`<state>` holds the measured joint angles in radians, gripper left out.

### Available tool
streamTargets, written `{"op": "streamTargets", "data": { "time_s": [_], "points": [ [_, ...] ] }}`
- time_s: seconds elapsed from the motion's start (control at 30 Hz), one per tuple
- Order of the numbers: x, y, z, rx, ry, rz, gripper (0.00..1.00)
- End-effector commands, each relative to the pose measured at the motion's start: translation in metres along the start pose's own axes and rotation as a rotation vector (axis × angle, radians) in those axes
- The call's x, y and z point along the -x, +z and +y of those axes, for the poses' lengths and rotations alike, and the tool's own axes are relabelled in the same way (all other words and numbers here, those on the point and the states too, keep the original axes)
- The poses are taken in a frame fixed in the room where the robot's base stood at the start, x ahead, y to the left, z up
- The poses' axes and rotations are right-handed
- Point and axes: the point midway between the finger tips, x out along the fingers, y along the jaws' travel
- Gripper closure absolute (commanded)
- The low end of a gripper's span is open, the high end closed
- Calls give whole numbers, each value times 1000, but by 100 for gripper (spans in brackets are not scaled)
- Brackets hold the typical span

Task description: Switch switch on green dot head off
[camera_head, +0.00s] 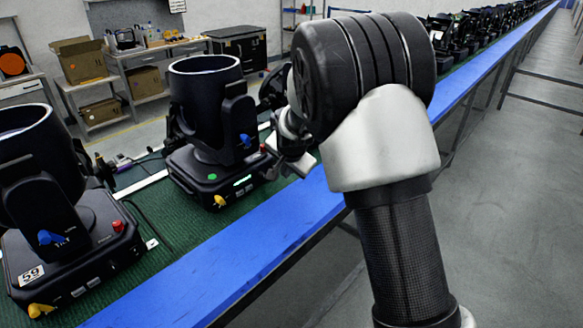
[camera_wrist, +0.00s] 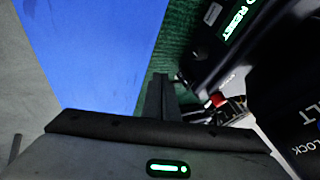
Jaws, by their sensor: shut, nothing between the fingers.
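The green dot head (camera_head: 208,92) is a black moving-head lamp on a square base, left of centre in the head view. A green dot (camera_head: 211,177) and a lit green display (camera_head: 242,181) show on its base front. A red part (camera_wrist: 217,99) shows close to my gripper in the wrist view; I cannot tell whether it is the switch. The display (camera_wrist: 240,20), reading RESET, is at the top right there. My gripper (camera_wrist: 160,82) is shut and empty, beside the base. In the head view, my gripper (camera_head: 303,164) is at the base's right side, partly hidden by my arm.
Another black lamp (camera_head: 62,235), labelled 59, stands at left with red, blue and yellow knobs. A blue rail (camera_head: 235,245) edges the green belt. More lamps (camera_head: 470,30) line the belt at the back. Grey floor (camera_head: 520,200) is open on the right.

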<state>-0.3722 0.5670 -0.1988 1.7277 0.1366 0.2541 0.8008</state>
Motion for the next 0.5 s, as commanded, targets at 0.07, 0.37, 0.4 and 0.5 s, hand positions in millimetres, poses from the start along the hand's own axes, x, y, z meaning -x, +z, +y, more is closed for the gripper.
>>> {"op": "streamTargets", "data": {
  "time_s": [0.07,0.37,0.4,0.5],
  "points": [
    [-5,1,-10,3,1,-1,100],
    [-13,2,-20,1,2,0,100],
    [-13,2,-20,1,1,0,100],
    [-13,2,-20,1,1,0,100]
  ]
}}
